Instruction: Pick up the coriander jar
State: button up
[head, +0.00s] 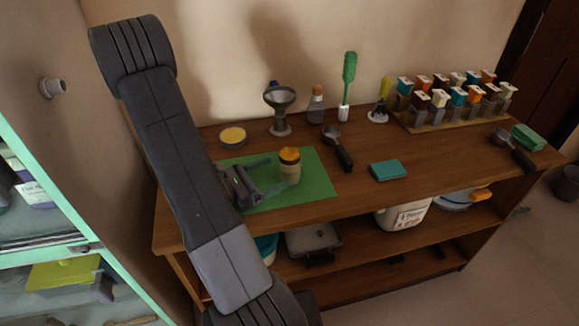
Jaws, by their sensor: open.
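A small jar with an orange lid (289,158) and a pale beige body stands upright on a green mat (316,184) on the wooden table. I cannot read a label on it, so I cannot tell whether it is the coriander jar. My gripper (280,174) is open, low over the mat and just left of this jar. Its fingers point toward the jar, with the tips close to its body. I cannot tell whether they touch it. My arm hides the mat's left part.
A yellow-topped tin (233,136), a funnel on a stand (279,103), a corked bottle (316,106) and a green brush (348,80) stand behind. A dark-handled tool (338,147) and teal box (388,170) lie right. A rack (440,127) holds several small jars.

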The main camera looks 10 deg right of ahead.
aim_at(280, 170)
jog(key=shift+p+x, duration=0.3)
jog(key=shift+x, duration=2.55)
jog(key=c, duration=1.1)
